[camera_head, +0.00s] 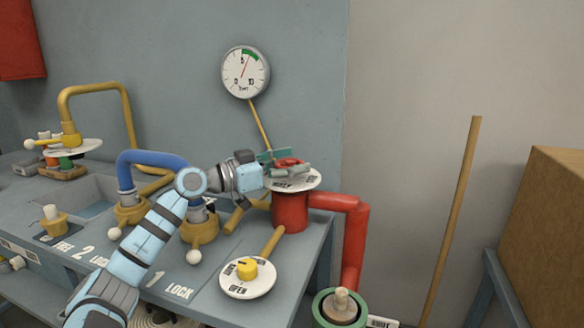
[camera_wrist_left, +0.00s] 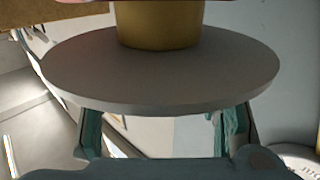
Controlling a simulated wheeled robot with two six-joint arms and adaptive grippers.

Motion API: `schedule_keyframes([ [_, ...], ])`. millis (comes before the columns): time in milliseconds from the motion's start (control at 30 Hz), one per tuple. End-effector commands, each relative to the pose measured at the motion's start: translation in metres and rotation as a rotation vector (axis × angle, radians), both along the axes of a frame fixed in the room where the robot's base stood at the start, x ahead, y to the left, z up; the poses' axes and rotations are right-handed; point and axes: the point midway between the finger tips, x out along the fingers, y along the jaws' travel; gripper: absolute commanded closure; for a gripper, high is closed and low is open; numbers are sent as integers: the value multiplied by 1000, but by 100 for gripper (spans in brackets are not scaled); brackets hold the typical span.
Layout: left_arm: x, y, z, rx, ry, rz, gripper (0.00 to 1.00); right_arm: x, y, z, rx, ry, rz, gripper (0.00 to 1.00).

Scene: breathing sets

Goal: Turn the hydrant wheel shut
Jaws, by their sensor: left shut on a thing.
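The red hydrant (camera_head: 290,212) stands at the right end of the grey bench in the head view. A white labelled disc (camera_head: 306,184) sits on top of it, with the red hydrant wheel (camera_head: 287,161) above the disc, partly covered by my fingers. My left gripper (camera_head: 288,164) reaches in from the left and is shut on the wheel. My right gripper is not in view.
A gauge (camera_head: 245,72) hangs on the wall behind. A yellow knob (camera_head: 247,268) on an OPEN-marked dial is at the bench front. A blue pipe (camera_head: 150,158) and yellow valves are left. A red pipe (camera_head: 355,245) descends right. A wooden pole (camera_head: 452,215) leans on the wall.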

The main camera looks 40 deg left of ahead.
Motion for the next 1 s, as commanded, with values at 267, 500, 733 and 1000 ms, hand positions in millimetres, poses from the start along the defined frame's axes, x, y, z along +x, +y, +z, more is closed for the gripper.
schedule_keyframes([
  [267, 0, -2, -7, -1, 17, -8, 31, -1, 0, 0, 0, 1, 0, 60],
  [500, 2, -4, -4, -1, 11, -10, 21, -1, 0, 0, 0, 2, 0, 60],
  [733, 2, -4, 7, 0, 4, -10, 21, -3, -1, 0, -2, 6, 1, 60],
  [1000, 1, -3, 73, -3, 3, -8, 21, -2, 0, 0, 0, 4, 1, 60],
])
